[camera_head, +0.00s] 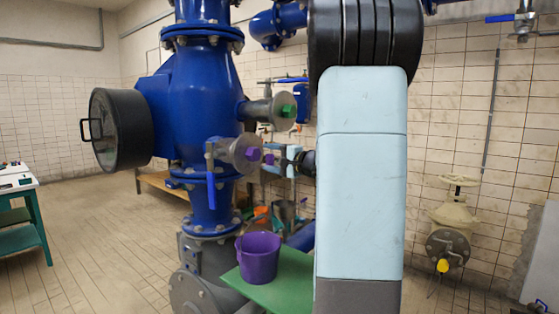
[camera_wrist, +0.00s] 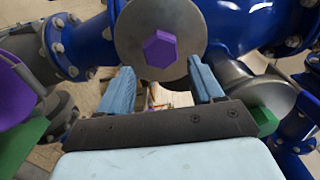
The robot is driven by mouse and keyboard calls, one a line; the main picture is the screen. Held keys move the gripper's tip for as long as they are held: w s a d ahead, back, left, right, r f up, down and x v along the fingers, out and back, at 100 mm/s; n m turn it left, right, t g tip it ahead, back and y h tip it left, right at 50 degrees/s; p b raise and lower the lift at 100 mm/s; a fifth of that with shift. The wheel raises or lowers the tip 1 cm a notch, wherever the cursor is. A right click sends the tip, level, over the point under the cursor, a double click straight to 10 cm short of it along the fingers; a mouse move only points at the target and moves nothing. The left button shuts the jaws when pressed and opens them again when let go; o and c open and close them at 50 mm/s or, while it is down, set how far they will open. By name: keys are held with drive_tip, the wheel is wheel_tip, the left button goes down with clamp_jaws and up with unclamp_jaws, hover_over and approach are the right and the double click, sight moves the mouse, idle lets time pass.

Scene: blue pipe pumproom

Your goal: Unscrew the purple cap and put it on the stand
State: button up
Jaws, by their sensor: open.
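The purple cap (camera_wrist: 160,49) is a hexagonal piece at the centre of a round grey flange in the wrist view. It also shows in the head view (camera_head: 252,153), on the side of the big blue pipe body. My gripper (camera_wrist: 160,66) is open and empty, its two light blue fingers spread wider than the cap. The cap appears beyond the fingertips, not held. In the head view my gripper (camera_head: 278,159) is just right of the cap, partly hidden by my arm. A green stand (camera_head: 275,296) is below, with a purple bucket (camera_head: 259,259) on it.
A green cap (camera_head: 289,111) sits on another grey flange above and right of the purple one. A blue-handled valve lever (camera_head: 211,190) hangs beside the purple cap's flange. Blue pipes (camera_head: 203,85) crowd the area. The tiled floor (camera_head: 105,240) at left is open.

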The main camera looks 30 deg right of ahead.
sight(257, 154)
drive_tip(key=x, duration=0.6)
drive_tip(key=shift+w+a, duration=0.15)
drive_tip(key=shift+w, duration=0.1)
drive_tip(key=shift+w+a+r, duration=0.15)
drive_tip(key=shift+w+r, duration=0.05)
drive_tip(key=shift+r, duration=0.05)
